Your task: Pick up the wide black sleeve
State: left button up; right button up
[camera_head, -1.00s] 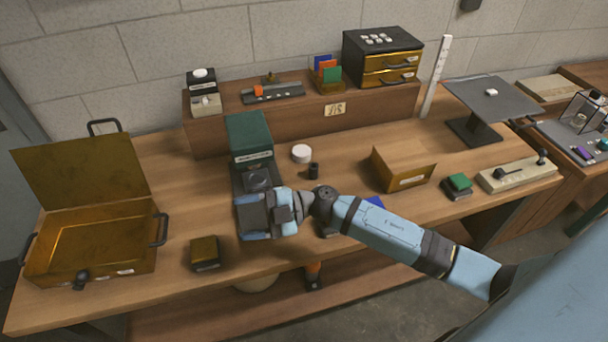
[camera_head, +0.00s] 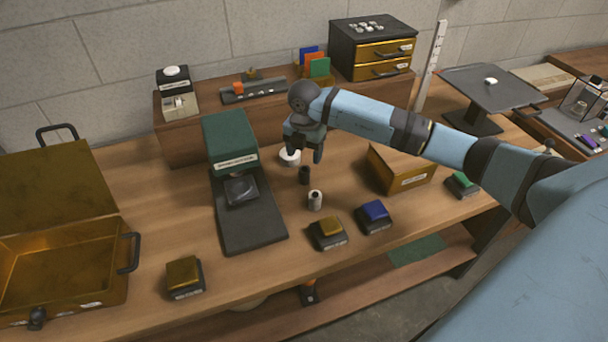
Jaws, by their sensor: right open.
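A short black cylinder (camera_head: 304,175), which looks like the wide black sleeve, stands upright on the wooden bench. My right gripper (camera_head: 305,153) hangs over the bench with its fingers pointing down and apart. It is empty and appears just above and behind the black cylinder; the exact gap is hard to judge. A white round piece (camera_head: 290,158) sits behind, partly covered by my gripper. My left gripper is out of view.
A green-topped device with a black base (camera_head: 250,228) stands left of the cylinders. A brass box (camera_head: 400,170) is to the right. Yellow (camera_head: 328,232) and blue (camera_head: 374,216) blocks on dark bases stand in front. A raised wooden shelf (camera_head: 185,145) runs behind.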

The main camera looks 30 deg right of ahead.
aim_at(305, 169)
notch_tip(305, 169, down, 3)
jog(key=shift+w+r, duration=0.1)
jog(key=f, duration=0.5)
jog(key=shift+s+a+f, duration=0.15)
jog(key=shift+s, duration=0.15)
jog(key=c, duration=1)
